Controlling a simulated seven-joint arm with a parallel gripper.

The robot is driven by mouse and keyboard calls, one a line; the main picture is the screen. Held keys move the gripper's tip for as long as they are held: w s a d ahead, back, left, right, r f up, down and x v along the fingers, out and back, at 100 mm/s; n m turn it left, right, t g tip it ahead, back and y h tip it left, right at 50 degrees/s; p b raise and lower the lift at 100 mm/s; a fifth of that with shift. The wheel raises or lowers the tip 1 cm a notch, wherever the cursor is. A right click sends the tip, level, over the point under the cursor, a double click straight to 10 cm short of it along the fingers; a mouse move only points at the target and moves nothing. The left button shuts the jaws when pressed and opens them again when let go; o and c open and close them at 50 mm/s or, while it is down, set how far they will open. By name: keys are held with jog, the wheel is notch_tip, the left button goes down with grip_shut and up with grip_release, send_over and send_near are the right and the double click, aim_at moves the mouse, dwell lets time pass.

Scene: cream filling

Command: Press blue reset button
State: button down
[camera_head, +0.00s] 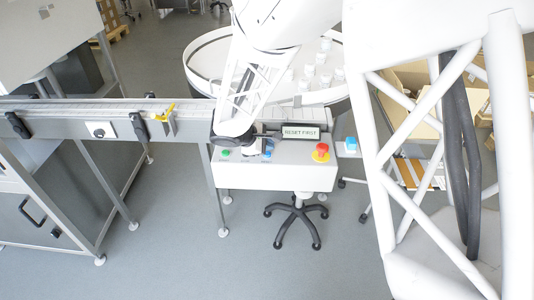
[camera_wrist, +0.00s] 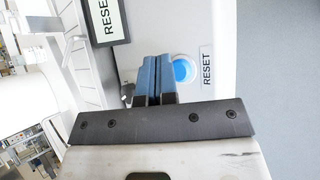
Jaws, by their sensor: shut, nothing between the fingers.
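The blue reset button (camera_wrist: 184,70) shows in the wrist view as a round blue cap in a pale ring, beside a white "RESET" label (camera_wrist: 206,66). My gripper (camera_wrist: 157,60) is shut and empty, its two dark blue fingers together. The fingertips appear just left of the button and overlap its edge in the picture. I cannot tell if they touch it. In the head view my arm reaches down to the control box (camera_head: 300,178), and my wrist hides part of its top near the blue button.
A green button (camera_head: 225,152) is at the box's left and a red stop button (camera_head: 321,153) at its right. A "RESET FIRST" sign (camera_head: 300,132) stands at the box's back edge. A conveyor (camera_head: 80,108) runs left, and a round white table (camera_head: 205,65) stands behind.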

aim_at(268, 155)
jog(key=shift+f, duration=0.95)
dwell(1.3)
jog(key=shift+r, duration=0.1)
dwell(0.3)
jog(key=shift+r, duration=0.8)
jog(key=shift+r, duration=0.1)
jog(key=shift+r, duration=2.45)
